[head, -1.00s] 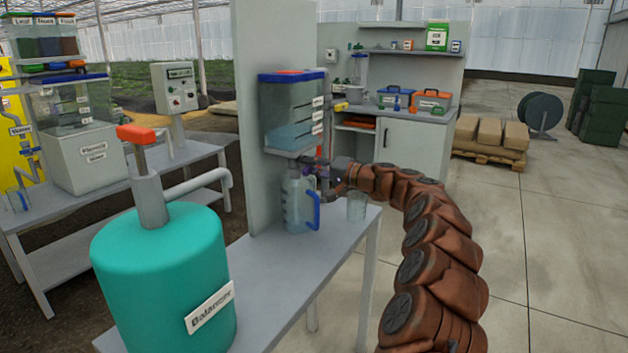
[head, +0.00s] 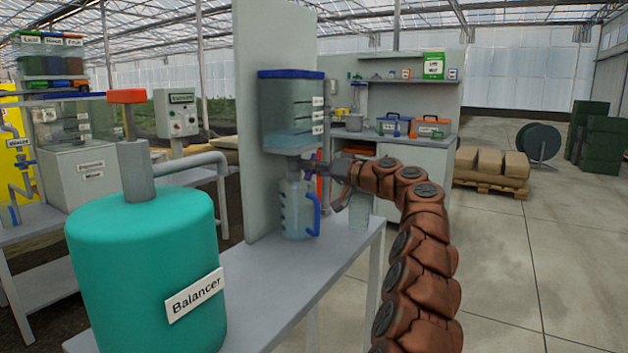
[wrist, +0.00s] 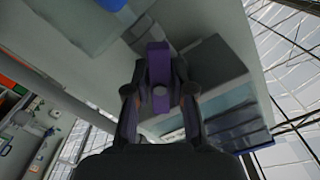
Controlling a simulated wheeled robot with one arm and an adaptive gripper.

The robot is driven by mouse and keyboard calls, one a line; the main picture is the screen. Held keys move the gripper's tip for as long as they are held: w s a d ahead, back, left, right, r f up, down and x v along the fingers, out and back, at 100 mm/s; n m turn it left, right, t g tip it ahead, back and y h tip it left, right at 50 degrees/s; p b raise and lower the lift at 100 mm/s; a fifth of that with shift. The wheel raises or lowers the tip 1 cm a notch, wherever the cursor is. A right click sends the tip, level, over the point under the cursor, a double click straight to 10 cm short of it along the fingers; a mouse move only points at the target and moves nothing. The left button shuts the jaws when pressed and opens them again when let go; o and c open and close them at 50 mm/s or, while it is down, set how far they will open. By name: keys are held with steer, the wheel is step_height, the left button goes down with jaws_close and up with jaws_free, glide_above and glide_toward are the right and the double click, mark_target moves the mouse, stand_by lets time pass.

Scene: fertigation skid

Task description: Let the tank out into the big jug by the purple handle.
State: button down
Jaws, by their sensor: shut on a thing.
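The clear tank (head: 290,105) with a blue lid hangs on the grey panel, with a shallow layer of blue liquid at its bottom. The big jug (head: 296,212), clear with a blue handle, stands upright on the bench below the tank's outlet. My gripper (head: 326,171) is at the outlet, just above and right of the jug. In the wrist view the purple handle (wrist: 158,62) sits between the fingers of my gripper (wrist: 158,92), which is shut on it. I cannot tell the liquid level in the jug.
A clear beaker (head: 359,211) stands on the bench (head: 275,290) right of the jug, below my arm. The teal Balancer vessel (head: 145,270) with a red-topped post fills the near left.

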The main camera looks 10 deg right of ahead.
steer(key=n+b, duration=0.2)
steer(key=n, duration=0.2)
steer(key=shift+d+f, duration=0.1)
steer(key=shift+f, duration=0.05)
steer(key=shift+n, duration=0.7)
steer(key=c, duration=1)
jaws_free()
steer(key=shift+o, duration=0.2)
steer(key=b+v, duration=0.4)
steer(key=v, duration=0.3)
